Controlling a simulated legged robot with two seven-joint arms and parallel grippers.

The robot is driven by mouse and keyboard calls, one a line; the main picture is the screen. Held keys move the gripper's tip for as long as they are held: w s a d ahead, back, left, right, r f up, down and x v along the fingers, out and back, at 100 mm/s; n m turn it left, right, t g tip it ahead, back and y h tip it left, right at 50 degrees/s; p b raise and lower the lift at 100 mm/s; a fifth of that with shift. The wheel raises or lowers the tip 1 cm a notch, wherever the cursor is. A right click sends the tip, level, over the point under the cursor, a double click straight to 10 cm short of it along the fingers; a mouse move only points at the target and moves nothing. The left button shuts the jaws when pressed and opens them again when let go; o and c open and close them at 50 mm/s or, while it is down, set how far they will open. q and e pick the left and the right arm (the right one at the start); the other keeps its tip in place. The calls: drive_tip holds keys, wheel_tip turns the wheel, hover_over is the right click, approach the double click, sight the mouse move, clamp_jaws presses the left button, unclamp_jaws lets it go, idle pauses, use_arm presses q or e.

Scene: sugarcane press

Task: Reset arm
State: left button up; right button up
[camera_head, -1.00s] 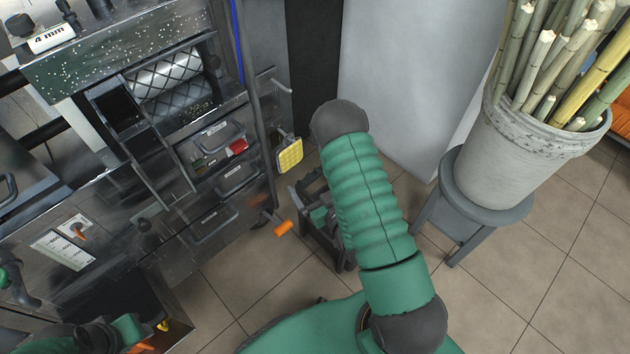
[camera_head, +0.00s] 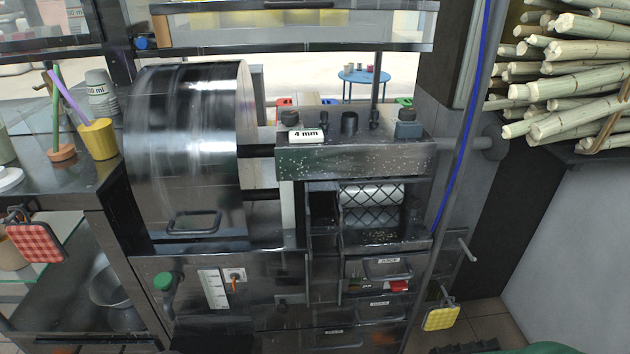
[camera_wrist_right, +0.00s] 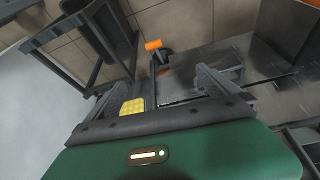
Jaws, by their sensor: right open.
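My right gripper (camera_wrist_right: 158,88) shows in the right wrist view, its two dark fingers spread apart with nothing held between them. In the head view only a sliver of a green arm part of mine shows at the bottom right edge, and the right gripper itself is out of that picture. My left gripper is in neither view. The sugarcane press (camera_head: 355,160), with a "4 mm" label and a patterned roller, stands in the middle of the head view.
A yellow pad (camera_head: 440,318) hangs at the press's lower right; a red checked pad (camera_head: 35,243) hangs at the left. Sugarcane stalks (camera_head: 570,75) lie on a shelf at the upper right. An orange-ended handle (camera_wrist_right: 153,45) shows in the right wrist view beyond the fingers.

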drive_tip(key=s+a+r+g+p, duration=0.1)
drive_tip(key=s+a+r+g, duration=0.1)
drive_tip(key=s+r, duration=0.25)
drive_tip(key=w+p+v, duration=0.3)
drive_tip(key=p+v, duration=1.2)
drive_tip(key=p, duration=0.1)
drive_tip(key=w+d+r+p+v, duration=0.1)
drive_tip(key=w+p+v, duration=0.2)
drive_tip(key=p+v, duration=1.2)
drive_tip(key=shift+w+r+p, duration=0.15)
drive_tip(key=shift+r+p, duration=0.05)
drive_tip(key=shift+p, duration=0.25)
